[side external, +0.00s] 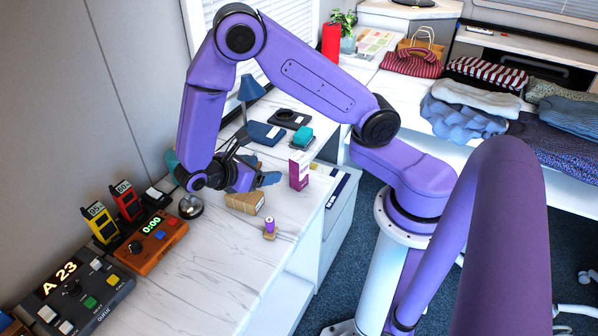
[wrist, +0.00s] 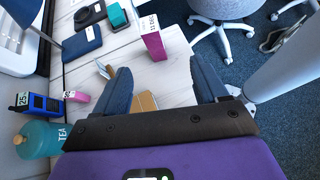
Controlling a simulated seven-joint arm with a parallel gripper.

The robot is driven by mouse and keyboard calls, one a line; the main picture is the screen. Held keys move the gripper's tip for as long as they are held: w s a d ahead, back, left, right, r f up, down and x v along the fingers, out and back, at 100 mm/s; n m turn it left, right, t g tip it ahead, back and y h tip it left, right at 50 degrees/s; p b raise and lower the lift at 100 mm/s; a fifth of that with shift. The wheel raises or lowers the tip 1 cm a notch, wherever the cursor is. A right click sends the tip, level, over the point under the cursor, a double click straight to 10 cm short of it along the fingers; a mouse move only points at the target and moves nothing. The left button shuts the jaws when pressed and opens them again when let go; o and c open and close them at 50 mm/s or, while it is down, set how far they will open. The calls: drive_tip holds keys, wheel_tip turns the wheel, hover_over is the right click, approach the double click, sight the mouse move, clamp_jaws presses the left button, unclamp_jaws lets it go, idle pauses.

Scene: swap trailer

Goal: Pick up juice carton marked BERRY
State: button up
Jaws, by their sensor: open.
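A magenta carton with a white top (side external: 299,170) stands upright on the white marbled counter, near its right edge. It also shows in the wrist view (wrist: 154,44), top centre, beyond my fingertips and between their lines. I cannot read the word BERRY on it. My gripper (side external: 268,178) is just left of the carton, low over the counter, with its blue fingers pointing towards it. In the wrist view the fingers (wrist: 160,68) are spread wide with nothing held between them. No contact with the carton shows.
A tan box (side external: 245,202) lies just below my gripper. A small purple-topped item (side external: 269,227) stands in front. A teal object (side external: 302,137) and dark blue items (side external: 263,133) lie behind. A teal TEA canister (wrist: 42,139) shows in the wrist view.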

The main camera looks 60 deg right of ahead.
sight(293, 162)
drive_tip(key=shift+n+g+h, duration=0.3)
drive_tip(key=shift+h, duration=0.6)
drive_tip(key=x, duration=0.4)
drive_tip(key=w+f+x, duration=0.1)
drive_tip(key=x, duration=0.4)
drive_tip(key=w+f+x, duration=0.1)
drive_tip(key=x, duration=0.4)
drive_tip(key=shift+a, duration=0.2)
drive_tip(key=shift+x, duration=2.65)
drive_tip(key=shift+w+f, duration=0.1)
drive_tip(key=shift+w, duration=0.1)
drive_tip(key=c, duration=1.2)
